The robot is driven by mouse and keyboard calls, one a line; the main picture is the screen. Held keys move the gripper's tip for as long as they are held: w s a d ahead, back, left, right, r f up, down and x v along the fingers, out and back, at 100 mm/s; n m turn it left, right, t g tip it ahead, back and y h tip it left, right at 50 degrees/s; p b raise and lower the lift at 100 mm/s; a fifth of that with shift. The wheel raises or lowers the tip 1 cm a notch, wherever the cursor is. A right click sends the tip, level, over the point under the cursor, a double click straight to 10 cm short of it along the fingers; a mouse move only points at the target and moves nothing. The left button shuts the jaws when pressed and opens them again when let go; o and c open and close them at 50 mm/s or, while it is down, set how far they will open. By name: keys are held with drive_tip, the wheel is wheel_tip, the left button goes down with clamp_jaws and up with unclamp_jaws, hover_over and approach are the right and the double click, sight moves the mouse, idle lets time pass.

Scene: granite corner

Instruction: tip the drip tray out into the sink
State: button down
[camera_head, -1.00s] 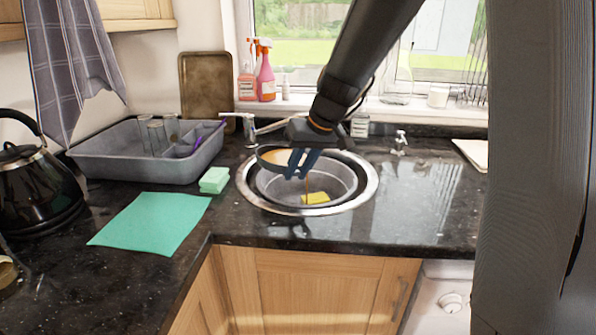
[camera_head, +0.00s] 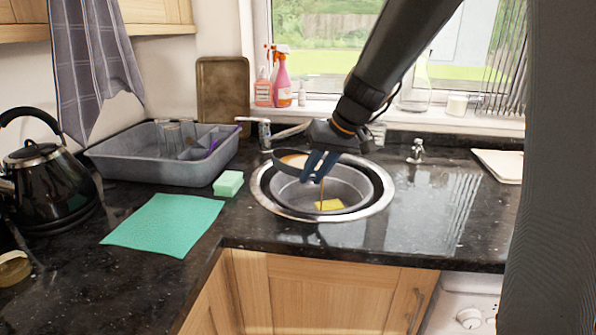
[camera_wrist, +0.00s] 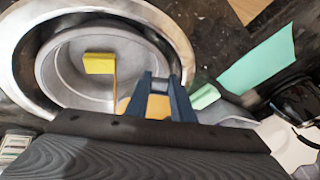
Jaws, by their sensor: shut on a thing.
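My gripper (camera_head: 318,165) is shut on the drip tray (camera_head: 290,159), a shallow round dark-rimmed tray with orange-brown liquid, held tilted above the sink. A thin brown stream falls from it towards the basin. The round sink (camera_head: 262,196) has a bright metal rim and a grey bowl inside, with a yellow sponge (camera_head: 328,205) in it. In the wrist view, my blue gripper fingers (camera_wrist: 162,100) flank part of the orange-brown tray (camera_wrist: 130,105). The stream runs beside the sponge (camera_wrist: 99,63). The arm and gripper hide part of the tray.
A grey dish rack (camera_head: 150,170) with glasses stands left of the sink. A green sponge (camera_head: 228,183), teal cloth (camera_head: 165,224) and black kettle (camera_head: 45,185) are on the left counter. A tap (camera_head: 262,130) stands behind the sink; the right counter is mostly clear.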

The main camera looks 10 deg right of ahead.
drive_tip(key=shift+w+d+r+m+y+b, duration=0.1)
drive_tip(key=shift+d+r+m+y+b, duration=0.1)
drive_tip(key=shift+r+y+b, duration=0.45)
drive_tip(key=shift+d+r+m+y+b, duration=0.2)
drive_tip(key=shift+r+y+b, duration=0.1)
drive_tip(key=shift+y+b, duration=0.65)
idle(2.3)
drive_tip(key=shift+d+r+g+y+b, duration=0.2)
drive_tip(key=shift+d+g+y+b, duration=0.1)
drive_tip(key=shift+y+b, duration=0.1)
idle(0.9)
drive_tip(key=shift+w+r, duration=0.1)
drive_tip(key=shift+r, duration=0.1)
drive_tip(key=shift+d+r+m+y+b, duration=0.2)
drive_tip(key=shift+d+m+y+b, duration=0.1)
drive_tip(key=shift+y, duration=0.4)
idle(0.7)
drive_tip(key=shift+d+r, duration=0.1)
drive_tip(key=shift+r, duration=0.05)
drive_tip(key=shift+w+d+r+y, duration=0.1)
drive_tip(key=shift+d+r+y, duration=0.05)
drive_tip(key=shift+y, duration=0.55)
idle(0.4)
